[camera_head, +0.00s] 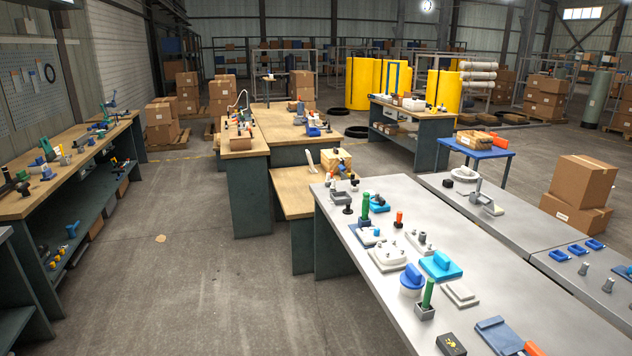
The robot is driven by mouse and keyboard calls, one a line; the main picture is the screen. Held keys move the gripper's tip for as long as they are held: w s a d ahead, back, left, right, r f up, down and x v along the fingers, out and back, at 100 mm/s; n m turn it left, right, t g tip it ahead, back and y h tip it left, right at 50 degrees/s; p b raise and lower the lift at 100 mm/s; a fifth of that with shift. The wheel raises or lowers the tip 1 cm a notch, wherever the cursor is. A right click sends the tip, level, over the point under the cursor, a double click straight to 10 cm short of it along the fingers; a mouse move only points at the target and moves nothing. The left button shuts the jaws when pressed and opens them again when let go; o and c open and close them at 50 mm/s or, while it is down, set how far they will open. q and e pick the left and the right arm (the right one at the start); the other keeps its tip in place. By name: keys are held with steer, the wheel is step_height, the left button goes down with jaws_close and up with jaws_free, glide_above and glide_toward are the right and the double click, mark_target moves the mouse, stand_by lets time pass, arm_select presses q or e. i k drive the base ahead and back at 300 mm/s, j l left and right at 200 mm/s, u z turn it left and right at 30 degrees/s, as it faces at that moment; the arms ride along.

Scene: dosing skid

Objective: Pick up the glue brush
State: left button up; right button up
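I cannot make out for certain which object is the glue brush. Many small tools stand on the grey metal bench (480,251) at the front right, and several are too small to identify. An upright green-handled item (428,294) stands in a small grey block there. A similar green one (365,206) stands farther back. A white round pot with a blue top (412,281) is beside the nearer green item. Neither of my grippers is in view, and no contact with any object shows.
A long workbench with tools (60,190) runs along the left wall. Wooden-topped benches (275,125) stand in the middle. A blue table (475,150) and cardboard boxes (585,182) are at right. The concrete floor (190,270) between the left and middle benches is mostly clear.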

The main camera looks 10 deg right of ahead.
mark_target(479, 180)
steer(key=i+z, duration=0.2)
steer(key=i, duration=0.35)
steer(key=i+z, duration=0.15)
steer(key=i, duration=0.35)
steer(key=i+j+z, duration=0.2)
steer(key=i, duration=0.35)
steer(key=i+z, duration=0.4)
steer(key=i+l+z, duration=0.1)
steer(key=z, duration=0.35)
steer(key=i+j+z, duration=0.15)
steer(key=i+z, duration=0.25)
steer(key=i+j, duration=0.3)
steer(key=j, duration=0.15)
